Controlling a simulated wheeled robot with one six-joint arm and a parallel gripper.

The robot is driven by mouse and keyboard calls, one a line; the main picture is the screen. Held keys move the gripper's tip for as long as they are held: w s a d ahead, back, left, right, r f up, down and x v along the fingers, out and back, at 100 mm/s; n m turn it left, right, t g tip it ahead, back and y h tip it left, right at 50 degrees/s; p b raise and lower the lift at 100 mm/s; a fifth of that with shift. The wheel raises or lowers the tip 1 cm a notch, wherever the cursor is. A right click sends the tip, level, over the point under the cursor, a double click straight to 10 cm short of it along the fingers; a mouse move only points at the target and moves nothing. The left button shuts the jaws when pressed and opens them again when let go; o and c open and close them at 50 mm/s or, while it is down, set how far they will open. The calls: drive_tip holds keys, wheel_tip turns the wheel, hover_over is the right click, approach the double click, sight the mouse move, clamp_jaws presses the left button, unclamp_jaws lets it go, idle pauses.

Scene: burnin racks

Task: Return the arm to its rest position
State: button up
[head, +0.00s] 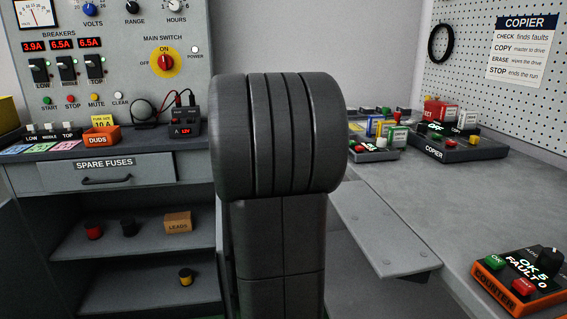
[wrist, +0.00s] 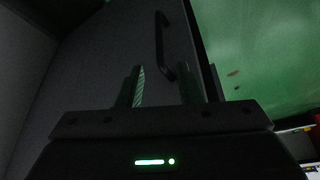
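My arm stands upright in the middle of the head view, and its thick dark joint blocks the view behind it. My gripper is not visible in the head view. In the wrist view my gripper (wrist: 161,78) shows two fingers with a clear gap between them and nothing held. Beyond the fingers is a dark grey panel (wrist: 105,55) with a black bar handle (wrist: 162,42). I cannot tell how far the handle is from the fingertips.
At left is a control panel (head: 115,55) above a bench with a closed spare fuses drawer (head: 125,174) and open shelves (head: 130,240). At right a grey bench (head: 450,200) carries a copier (head: 455,147) and a counter box (head: 520,275). Green floor (wrist: 265,50) shows in the wrist view.

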drive_tip(key=b+x, duration=0.3)
drive_tip(key=x, duration=0.7)
drive_tip(key=shift+a, duration=0.1)
drive_tip(key=shift+s+a, duration=0.1)
drive_tip(key=shift+a, duration=0.05)
drive_tip(key=shift+r, duration=0.1)
